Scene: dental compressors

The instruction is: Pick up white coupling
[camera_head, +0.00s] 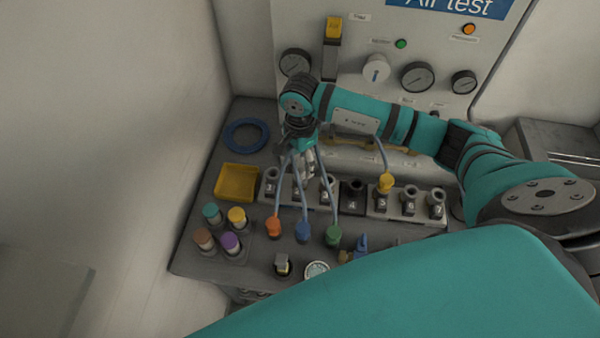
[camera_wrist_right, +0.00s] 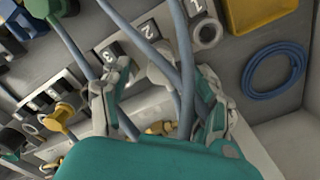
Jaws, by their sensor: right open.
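My right gripper (camera_head: 303,170) is over the numbered port row, near ports 2 and 3, and it is open. In the wrist view its fingers (camera_wrist_right: 162,100) stand apart on both sides of the hoses. A pale grey piece (camera_wrist_right: 158,78) shows between the fingers beside label 2; I cannot tell whether it is the white coupling. A small part with a light grey top (camera_head: 283,262) stands at the front of the bench. No other clearly white coupling shows. The gripper hides part of ports 2 and 3. My left gripper is not in view.
Hoses run to orange (camera_head: 274,228), blue (camera_head: 303,232) and green (camera_head: 333,236) couplings in front. A yellow coupling (camera_head: 386,183) sits at port 5. A yellow tray (camera_head: 237,183), blue ring (camera_head: 245,135) and several coloured caps (camera_head: 231,243) are at left. The gauge panel (camera_head: 440,45) stands behind.

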